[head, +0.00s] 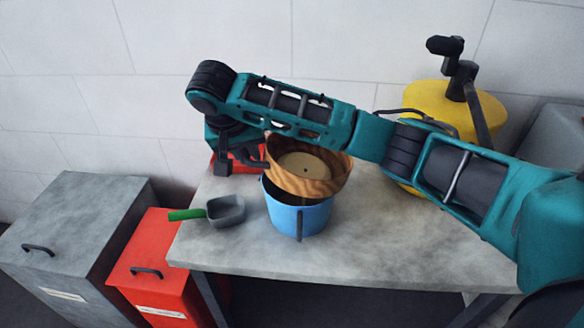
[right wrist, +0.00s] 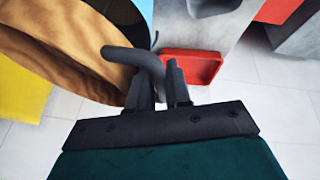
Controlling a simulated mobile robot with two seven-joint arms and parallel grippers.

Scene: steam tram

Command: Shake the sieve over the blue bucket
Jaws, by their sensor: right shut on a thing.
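The sieve (head: 308,178) has a round wooden rim and a pale mesh with a small dark spot. It is over the blue bucket (head: 300,214), slightly tilted, and hides part of the bucket's opening. My right gripper (head: 258,162) is at the sieve's left side. In the right wrist view my right gripper (right wrist: 160,92) is shut on the sieve's dark curved handle, with the wooden rim (right wrist: 65,45) beside it. A bit of the blue bucket (right wrist: 143,10) shows behind the rim. My left gripper is not in view.
A grey scoop with a green handle (head: 225,210) lies on the table (head: 370,245), left of the bucket. A red tray (head: 222,164) is behind my gripper. A yellow container with a crank (head: 425,97) stands at the right. Grey (head: 75,220) and red (head: 150,255) bins stand left of the table.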

